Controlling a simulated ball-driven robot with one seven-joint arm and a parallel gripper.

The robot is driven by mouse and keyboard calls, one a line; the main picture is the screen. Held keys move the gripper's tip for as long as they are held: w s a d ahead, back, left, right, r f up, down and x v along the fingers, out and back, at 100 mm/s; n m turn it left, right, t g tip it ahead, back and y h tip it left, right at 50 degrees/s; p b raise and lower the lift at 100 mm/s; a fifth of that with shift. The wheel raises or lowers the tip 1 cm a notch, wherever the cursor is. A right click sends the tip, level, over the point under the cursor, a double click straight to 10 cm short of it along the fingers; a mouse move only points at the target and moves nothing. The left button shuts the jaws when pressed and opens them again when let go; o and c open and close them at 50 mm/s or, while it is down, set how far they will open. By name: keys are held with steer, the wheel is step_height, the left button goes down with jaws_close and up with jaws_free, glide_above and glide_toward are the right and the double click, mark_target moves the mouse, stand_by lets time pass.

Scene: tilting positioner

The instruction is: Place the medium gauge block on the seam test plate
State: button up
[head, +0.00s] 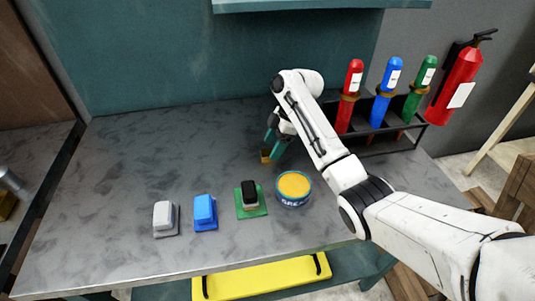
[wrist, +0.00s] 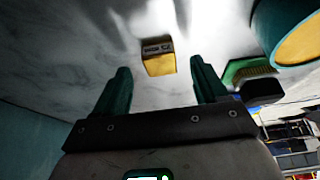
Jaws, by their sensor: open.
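My gripper (head: 273,143) is open over the workbench, its teal fingers pointing down near a small yellow block (head: 265,155). In the wrist view the yellow block (wrist: 159,62) has a grey, marked end face and lies beyond the fingertips, in line with the gap between them. The fingers (wrist: 160,80) hold nothing. In the head view, a white block (head: 162,213) sits on a grey base, a blue block (head: 204,207) on a blue base, and a black block (head: 249,192) on a green plate (head: 252,210). I cannot tell which piece is the medium gauge block or the seam test plate.
A round tin (head: 294,188) with a yellow top stands right of the green plate. A dark rack (head: 385,140) with red, blue and green cylinders stands at the back right. The workbench (head: 140,150) is clear on its left and back left.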

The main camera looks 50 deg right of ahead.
mark_target(267, 155)
steer(key=shift+x, duration=1.3)
steer(key=shift+c, duration=0.3)
jaws_close()
steer(key=shift+r, duration=0.1)
